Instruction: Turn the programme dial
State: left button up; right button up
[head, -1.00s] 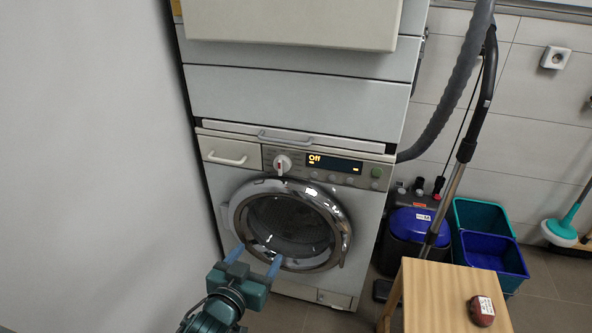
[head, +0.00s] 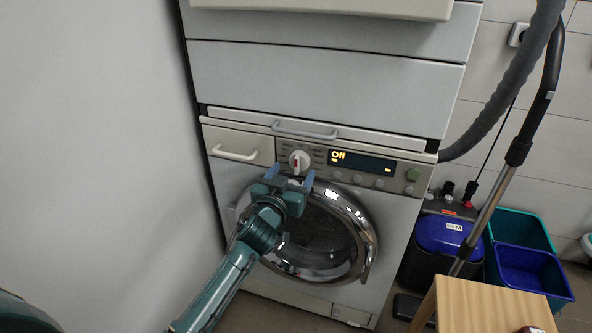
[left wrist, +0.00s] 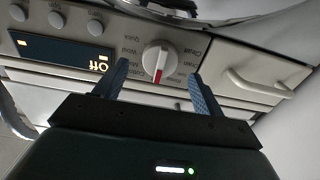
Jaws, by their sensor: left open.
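The programme dial (head: 299,160) is a round white knob with a red mark, on the machine's control panel left of the display (head: 362,162), which reads "Off". My left gripper (head: 290,180) is open just below the dial in the head view. In the left wrist view the dial (left wrist: 158,58) appears between and beyond the two blue fingertips (left wrist: 156,75), with printed programme names around it. The fingers look apart from the dial; exact depth is hard to tell. My right gripper is not in view.
The round door (head: 318,235) is below, partly hidden by my left arm. A drawer handle (head: 235,155) is left of the dial and a bar handle (head: 305,130) above. A wooden stool (head: 490,305), blue bins (head: 530,272) and a vacuum hose (head: 515,85) stand at right.

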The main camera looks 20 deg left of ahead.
aim_at(296, 167)
pick_arm(q)
jog(key=shift+w, duration=1.7)
jog(key=c, duration=1)
